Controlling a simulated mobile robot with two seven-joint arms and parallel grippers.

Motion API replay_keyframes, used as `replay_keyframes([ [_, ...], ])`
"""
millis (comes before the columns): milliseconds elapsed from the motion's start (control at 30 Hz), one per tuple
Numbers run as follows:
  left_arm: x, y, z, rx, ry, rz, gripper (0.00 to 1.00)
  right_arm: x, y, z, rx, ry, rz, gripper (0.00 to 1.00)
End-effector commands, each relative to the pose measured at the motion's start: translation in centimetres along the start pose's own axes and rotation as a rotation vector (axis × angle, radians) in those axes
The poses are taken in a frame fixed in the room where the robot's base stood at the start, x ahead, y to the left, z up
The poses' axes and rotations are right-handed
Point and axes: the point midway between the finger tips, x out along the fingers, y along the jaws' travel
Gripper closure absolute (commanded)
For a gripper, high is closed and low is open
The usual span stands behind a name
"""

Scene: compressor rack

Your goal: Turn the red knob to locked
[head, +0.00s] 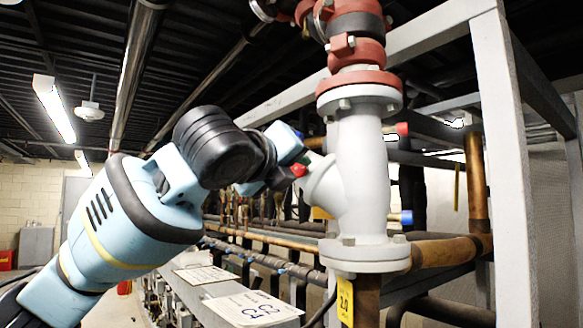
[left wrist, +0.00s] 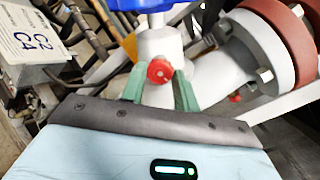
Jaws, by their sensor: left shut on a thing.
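The red knob (left wrist: 160,71) sits on a white side branch of the grey-white valve body (head: 362,185). In the left wrist view it lies between the two green fingers of my left gripper (left wrist: 160,78). In the head view the red knob (head: 299,170) shows as a small red spot beside my left gripper (head: 308,163), which reaches in from the left. The gripper is shut on the knob, its fingers on either side of it. The knob's far side and any lock marking are hidden. My right gripper is not in view.
A blue handwheel (left wrist: 150,4) is close above the knob. A red flange (head: 358,82) tops the valve body. A grey frame post (head: 507,170) stands to the right. Copper pipes (head: 445,252) run behind. White label plates (head: 250,308) lie low in front.

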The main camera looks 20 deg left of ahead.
Motion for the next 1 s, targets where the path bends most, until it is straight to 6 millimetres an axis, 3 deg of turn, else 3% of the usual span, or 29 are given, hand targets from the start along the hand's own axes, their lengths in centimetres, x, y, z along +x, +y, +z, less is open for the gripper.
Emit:
replay_keyframes([
  [733, 0.04, 0.06, -0.12, 0.084, 0.002, 0.001, 0.93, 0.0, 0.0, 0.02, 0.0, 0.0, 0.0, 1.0],
  [767, 0.04, 0.06, -0.12, 0.084, 0.002, 0.001, 0.66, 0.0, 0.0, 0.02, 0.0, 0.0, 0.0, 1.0],
  [900, 0.04, 0.04, -0.09, 0.083, 0.002, 0.001, 0.48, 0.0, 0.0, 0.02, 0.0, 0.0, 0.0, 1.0],
  [1000, 0.03, 0.03, -0.07, 0.082, 0.001, 0.001, 0.48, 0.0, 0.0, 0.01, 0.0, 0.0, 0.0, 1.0],
])
